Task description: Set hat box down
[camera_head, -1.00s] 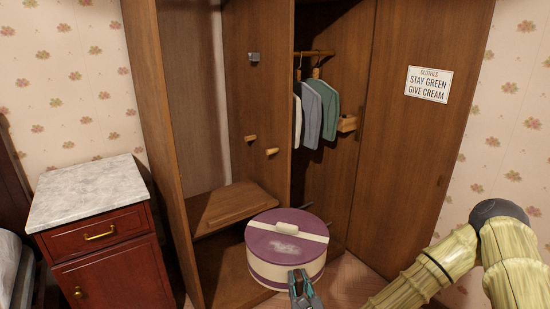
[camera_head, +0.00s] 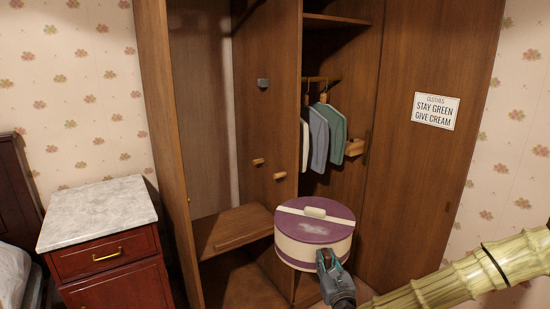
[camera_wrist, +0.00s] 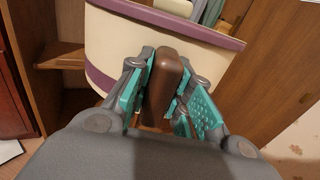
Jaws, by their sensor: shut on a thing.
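The hat box (camera_head: 316,232) is round, with a purple lid, a cream band across it and cream sides. In the head view it is held up in front of the open wardrobe (camera_head: 345,120). My gripper (camera_head: 328,262) is at the near side of the box. In the wrist view my gripper (camera_wrist: 160,92) is shut on a brown handle (camera_wrist: 164,85) that sits against the cream side of the hat box (camera_wrist: 125,50). The underside of the box is hidden.
A low wooden shelf (camera_head: 233,228) stands in the left wardrobe bay. Jackets (camera_head: 325,138) hang on a rail behind the box. A marble-topped red nightstand (camera_head: 97,212) is at the left. A sign (camera_head: 436,110) is on the right door.

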